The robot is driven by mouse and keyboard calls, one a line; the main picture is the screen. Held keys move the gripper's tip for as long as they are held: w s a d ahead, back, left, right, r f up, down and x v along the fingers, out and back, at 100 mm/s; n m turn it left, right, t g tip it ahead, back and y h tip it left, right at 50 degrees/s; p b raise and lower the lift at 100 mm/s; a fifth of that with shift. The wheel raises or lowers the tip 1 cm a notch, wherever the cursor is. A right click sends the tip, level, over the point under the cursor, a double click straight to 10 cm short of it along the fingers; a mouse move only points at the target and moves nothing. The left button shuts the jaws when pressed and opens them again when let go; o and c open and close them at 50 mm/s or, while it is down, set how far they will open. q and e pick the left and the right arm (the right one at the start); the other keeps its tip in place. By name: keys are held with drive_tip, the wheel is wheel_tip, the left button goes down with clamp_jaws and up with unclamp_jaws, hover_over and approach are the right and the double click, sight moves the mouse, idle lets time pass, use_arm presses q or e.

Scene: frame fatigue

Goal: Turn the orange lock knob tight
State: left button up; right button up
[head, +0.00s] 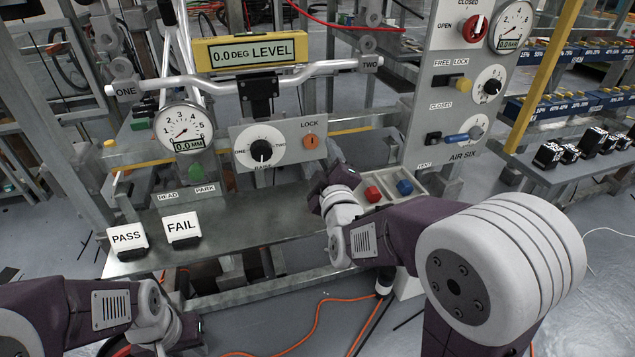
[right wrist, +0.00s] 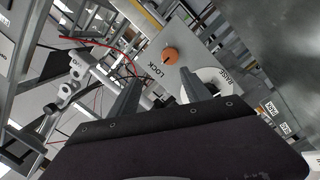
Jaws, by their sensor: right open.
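The orange lock knob (head: 311,141) sits under the word LOCK on a light grey panel (head: 285,165), right of a black range dial (head: 261,151). My right gripper (head: 335,178) is just below and right of the knob in the head view. In the right wrist view its two fingers (right wrist: 163,74) are apart with nothing between them, and not touching the knob. My left wrist is at the bottom left; its jaws do not show clearly.
A silver handlebar (head: 325,68) and a yellow level display (head: 250,50) are above the panel. A dial gauge (head: 184,130) stands left. PASS (head: 127,237) and FAIL (head: 182,227) blocks lie on the bench. A tray with red and blue knobs (head: 404,187) is near my right forearm.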

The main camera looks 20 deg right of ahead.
sight(311, 144)
drive_tip(key=w+f+b, duration=0.1)
drive_tip(key=w, duration=0.1)
drive_tip(key=w+b, duration=0.1)
drive_tip(key=w, duration=0.2)
drive_tip(key=w+f, duration=0.1)
drive_tip(key=w, duration=0.1)
drive_tip(key=shift+w+f+b, duration=0.3)
drive_tip(key=shift+w+b, duration=0.1)
drive_tip(key=shift+w+r, duration=0.1)
drive_tip(key=shift+w, duration=0.4)
use_arm(q)
wheel_tip(311, 144, down, 5)
drive_tip(key=shift+s+r, duration=0.1)
drive_tip(key=shift+r, duration=0.05)
use_arm(e)
clamp_jaws()
